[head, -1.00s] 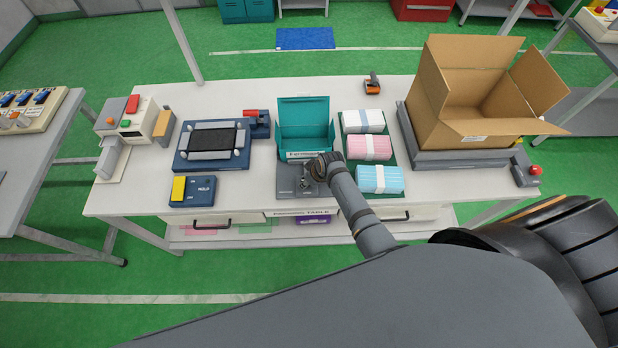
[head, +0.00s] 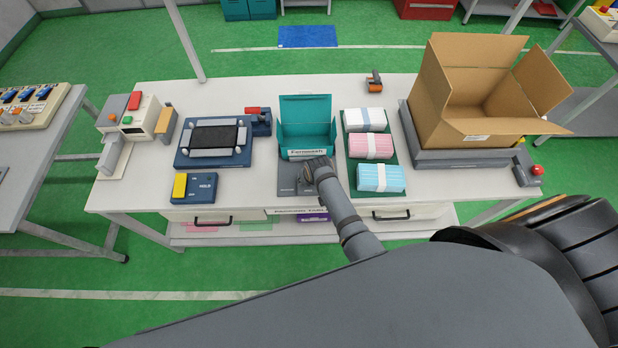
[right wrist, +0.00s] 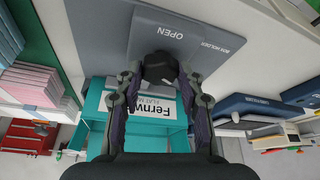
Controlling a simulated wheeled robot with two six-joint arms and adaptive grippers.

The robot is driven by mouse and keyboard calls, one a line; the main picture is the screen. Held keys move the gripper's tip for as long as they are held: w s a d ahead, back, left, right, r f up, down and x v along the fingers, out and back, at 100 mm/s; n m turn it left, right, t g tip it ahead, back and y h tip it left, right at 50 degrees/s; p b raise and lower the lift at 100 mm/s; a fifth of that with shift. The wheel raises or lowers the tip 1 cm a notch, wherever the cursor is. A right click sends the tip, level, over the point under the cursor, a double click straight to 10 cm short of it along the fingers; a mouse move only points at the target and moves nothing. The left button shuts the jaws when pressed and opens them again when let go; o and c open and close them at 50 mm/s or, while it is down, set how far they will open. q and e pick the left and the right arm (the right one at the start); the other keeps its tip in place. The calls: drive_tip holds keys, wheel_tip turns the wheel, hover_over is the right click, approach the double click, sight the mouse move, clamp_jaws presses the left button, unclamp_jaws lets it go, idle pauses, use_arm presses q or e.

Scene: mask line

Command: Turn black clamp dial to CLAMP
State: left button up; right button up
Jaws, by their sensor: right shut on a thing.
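The black clamp dial (right wrist: 159,67) shows in the right wrist view between the fingertips of my right gripper (right wrist: 160,78), which is shut on it. The dial stands on the grey box holder plate (right wrist: 207,28), and the word OPEN is printed beside it. The CLAMP marking cannot be made out. In the head view my right gripper (head: 307,186) is over the grey plate (head: 286,179), and my wrist and fingers hide the dial. A teal carton (head: 308,108) with its lid up stands on the holder just behind the gripper. My left gripper is out of view.
Wrapped mask stacks (head: 369,146) lie on a green mat just right of my arm. A blue press fixture (head: 212,165) and a blue box with a yellow button (head: 193,188) are to the left. An open cardboard box (head: 465,110) stands at the right.

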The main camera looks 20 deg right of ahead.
drive_tip(key=o, duration=1.2)
drive_tip(key=shift+c, duration=0.2)
